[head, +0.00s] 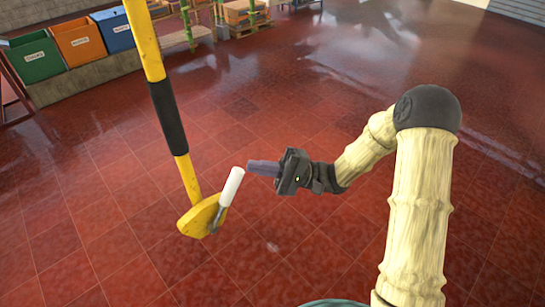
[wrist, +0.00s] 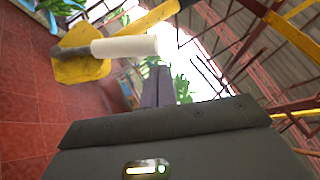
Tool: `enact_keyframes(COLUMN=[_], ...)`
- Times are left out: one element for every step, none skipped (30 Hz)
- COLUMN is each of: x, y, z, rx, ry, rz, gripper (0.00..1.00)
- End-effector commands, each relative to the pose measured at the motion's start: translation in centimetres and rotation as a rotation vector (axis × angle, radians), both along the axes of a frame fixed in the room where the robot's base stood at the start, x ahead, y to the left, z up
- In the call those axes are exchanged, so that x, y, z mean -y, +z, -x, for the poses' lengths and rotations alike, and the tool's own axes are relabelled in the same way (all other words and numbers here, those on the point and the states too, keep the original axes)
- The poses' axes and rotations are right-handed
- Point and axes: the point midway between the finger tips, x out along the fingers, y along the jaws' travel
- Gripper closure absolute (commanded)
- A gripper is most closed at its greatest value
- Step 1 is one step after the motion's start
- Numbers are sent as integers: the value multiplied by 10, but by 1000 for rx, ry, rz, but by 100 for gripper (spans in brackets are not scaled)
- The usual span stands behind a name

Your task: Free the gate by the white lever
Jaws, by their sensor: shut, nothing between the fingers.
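The white lever (head: 232,186) sticks up at a slant from the yellow plate (head: 202,216) at the lower end of a yellow bar. The bar (head: 160,70) has a black sleeve (head: 168,117) and appears to be part of the gate. My gripper (head: 250,168) is shut and empty, with its fingertips just right of the lever's upper end. In the wrist view the white lever (wrist: 125,47) lies across the upper left, past the fingertips (wrist: 158,72). The yellow plate (wrist: 80,55) is at its left end. I cannot tell whether the fingers touch the lever.
Green (head: 35,58), orange (head: 79,43) and blue (head: 115,30) bins stand on a ledge at the back left. A pallet with boxes (head: 245,15) is at the back. The red tiled floor (head: 290,100) is otherwise largely clear.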

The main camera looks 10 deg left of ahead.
Motion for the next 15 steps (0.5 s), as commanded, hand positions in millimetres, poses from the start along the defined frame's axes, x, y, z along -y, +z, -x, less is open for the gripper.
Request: enact_keyframes(x=[-2,-3,-4,-4,-5,-5,-5,-5,-5,-5,-5,-5,-8,-7,-6], y=[5,5,6,6,5,5,5,5,5,4,4,5,4,5,5], z=[4,6,8,9,9,10,10,10,10,10,10,10,10,10,10], rx=[-2,-1,-1,-1,-1,-1,-1,-1,0,0,0,0,1,1,2], ry=[1,-1,-1,-1,-1,-1,-1,-1,-1,-1,-1,-1,-1,0,-2], rz=[0,1,-1,-1,-1,-1,-1,-1,-1,-1,-1,-1,-1,0,0], gripper=[100,100,100,100,100,100,100,100,100,100,100,100,100,100,100])
